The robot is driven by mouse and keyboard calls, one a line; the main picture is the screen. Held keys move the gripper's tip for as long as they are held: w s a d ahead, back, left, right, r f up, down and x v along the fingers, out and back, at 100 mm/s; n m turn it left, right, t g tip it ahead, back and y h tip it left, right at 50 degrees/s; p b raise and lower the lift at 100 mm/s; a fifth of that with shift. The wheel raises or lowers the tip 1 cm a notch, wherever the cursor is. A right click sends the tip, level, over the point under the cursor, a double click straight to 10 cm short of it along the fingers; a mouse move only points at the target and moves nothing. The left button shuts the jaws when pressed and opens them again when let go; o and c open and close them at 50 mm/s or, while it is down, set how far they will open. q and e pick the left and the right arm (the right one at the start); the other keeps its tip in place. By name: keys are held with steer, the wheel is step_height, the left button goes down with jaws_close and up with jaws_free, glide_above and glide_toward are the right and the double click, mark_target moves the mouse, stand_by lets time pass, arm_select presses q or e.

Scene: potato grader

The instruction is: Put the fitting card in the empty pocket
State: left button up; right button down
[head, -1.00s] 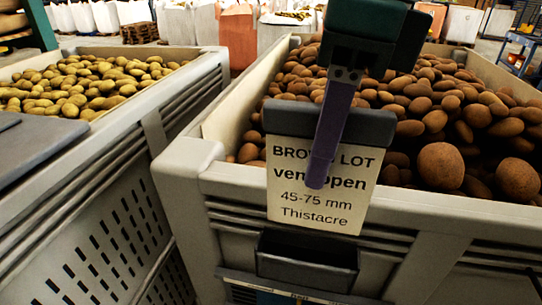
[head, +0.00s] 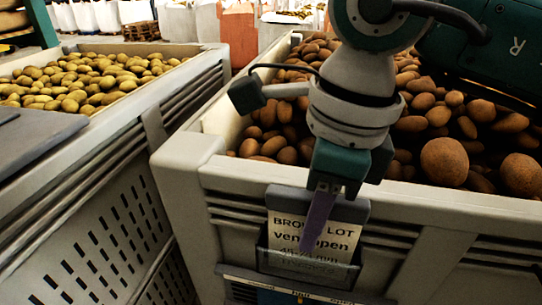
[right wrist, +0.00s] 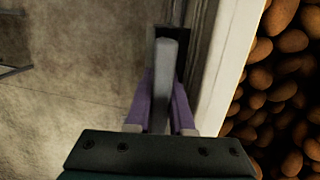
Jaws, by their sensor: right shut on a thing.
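The card (head: 285,232) is cream with a dark grey top holder and reads "BROWN LOT", "ver lopen" and a size line. In the head view its lower part is inside the dark pocket (head: 275,265) on the front of the brown potato crate (head: 420,205); the lower lines show dimly behind the pocket front. My right gripper (head: 318,222) is shut on the card's top holder, its purple finger in front of the card. In the right wrist view the purple fingers (right wrist: 161,105) flank the grey holder edge-on. My left gripper is not in view.
The brown potatoes (head: 445,165) fill the crate behind the pocket. A second crate (head: 90,185) with yellow potatoes (head: 75,82) stands at left, a narrow gap between them. White and orange sacks stand at the back.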

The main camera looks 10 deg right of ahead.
steer(key=c, duration=0.8)
jaws_free()
steer(key=shift+r, duration=0.35)
steer(key=r, duration=0.3)
steer(key=d+r+p, duration=0.1)
steer(key=r, duration=0.7)
steer(key=shift+s+d+r+p, duration=0.15)
steer(key=shift+s+r+p, duration=0.05)
steer(key=shift+s+p, duration=0.15)
